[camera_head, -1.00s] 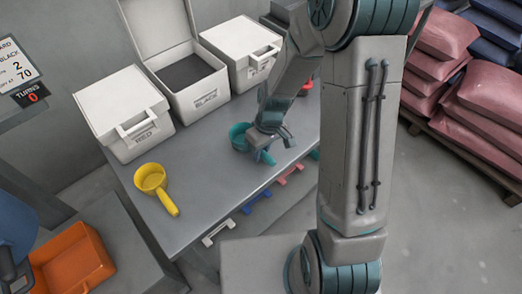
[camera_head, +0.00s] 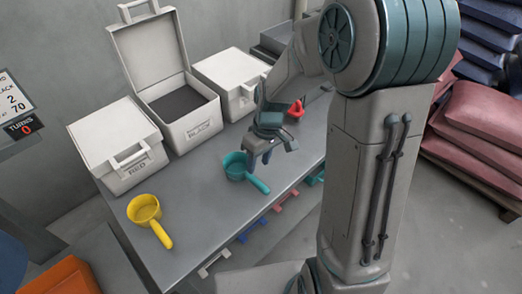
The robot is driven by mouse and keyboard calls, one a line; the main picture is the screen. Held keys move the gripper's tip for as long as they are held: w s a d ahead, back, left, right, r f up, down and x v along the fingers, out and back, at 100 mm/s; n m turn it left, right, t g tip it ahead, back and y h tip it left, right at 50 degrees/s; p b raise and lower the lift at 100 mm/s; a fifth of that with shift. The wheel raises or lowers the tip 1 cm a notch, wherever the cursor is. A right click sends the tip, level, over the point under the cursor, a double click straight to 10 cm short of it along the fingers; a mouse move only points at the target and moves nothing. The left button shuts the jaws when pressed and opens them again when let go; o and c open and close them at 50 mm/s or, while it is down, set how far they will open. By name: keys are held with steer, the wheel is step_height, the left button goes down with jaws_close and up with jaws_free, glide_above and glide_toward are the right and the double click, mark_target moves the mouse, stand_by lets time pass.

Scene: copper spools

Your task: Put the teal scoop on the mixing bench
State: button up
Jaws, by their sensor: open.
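The teal scoop (camera_head: 235,166) stands upright on the grey bench (camera_head: 190,225), its handle pointing toward the lower right and the bench's front edge. My gripper (camera_head: 261,160) is open and empty, pointing down just above and right of the scoop's cup, near the handle. It overlaps the far rim of the scoop in the picture. A small gap seems to lie between fingers and handle, but I cannot tell surely whether they touch. No label in view names this bench as the mixing bench.
A yellow scoop (camera_head: 145,210) lies on the bench at left. Behind stand a closed RED bin (camera_head: 115,150), an open BLACK bin (camera_head: 190,128) and another closed white bin (camera_head: 228,78). A red scoop (camera_head: 296,108) lies farther right. An orange tray (camera_head: 60,278) is at lower left.

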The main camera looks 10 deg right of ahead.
steer(key=s+d+r+m+t+h, duration=0.2)
steer(key=s+d+r+m+t, duration=0.2)
steer(key=s+r, duration=0.9)
steer(key=d+m, duration=0.3)
steer(key=shift+r, duration=0.35)
steer(key=shift+c, duration=0.5)
